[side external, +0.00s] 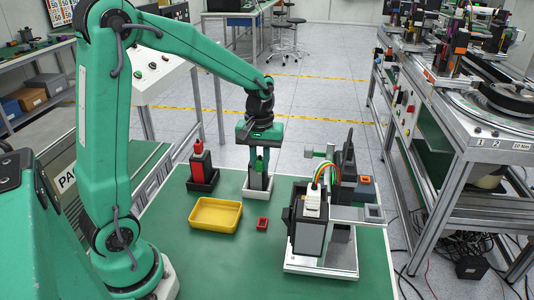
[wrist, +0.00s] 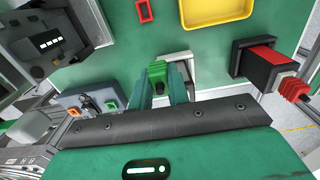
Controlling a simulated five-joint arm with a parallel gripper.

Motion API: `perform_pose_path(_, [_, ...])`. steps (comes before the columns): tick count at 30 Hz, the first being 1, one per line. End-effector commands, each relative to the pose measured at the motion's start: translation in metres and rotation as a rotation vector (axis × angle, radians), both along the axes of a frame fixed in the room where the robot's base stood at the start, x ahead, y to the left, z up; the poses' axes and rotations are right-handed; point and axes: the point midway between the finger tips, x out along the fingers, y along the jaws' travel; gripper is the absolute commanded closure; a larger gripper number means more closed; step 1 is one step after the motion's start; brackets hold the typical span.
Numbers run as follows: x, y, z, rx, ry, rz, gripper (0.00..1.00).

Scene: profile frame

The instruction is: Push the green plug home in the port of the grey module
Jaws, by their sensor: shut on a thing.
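The green plug (wrist: 157,72) stands between the fingers of my gripper (wrist: 160,84) in the wrist view, and the fingers are shut on it. A grey module (wrist: 88,104) with an orange-rimmed and a green-rimmed opening (wrist: 111,106) lies left of the plug in the wrist view. The side view shows the metal frame (side external: 350,212) with modules to the right; the green-rimmed opening is not clear there.
A red plug (side external: 198,148) stands in a black holder (side external: 203,186) at the left. A yellow tray (side external: 215,215) and a small red frame (side external: 262,224) lie on the green table. A dark module with coloured wires (side external: 308,235) stands at the frame's front.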

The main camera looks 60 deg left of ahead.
Motion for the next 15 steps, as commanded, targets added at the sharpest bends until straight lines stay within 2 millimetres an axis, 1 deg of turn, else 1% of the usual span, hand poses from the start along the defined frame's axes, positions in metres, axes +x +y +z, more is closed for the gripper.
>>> perform_pose_path(15, [0.011,0.02,0.0,-0.001,0.001,0.002,1.0])
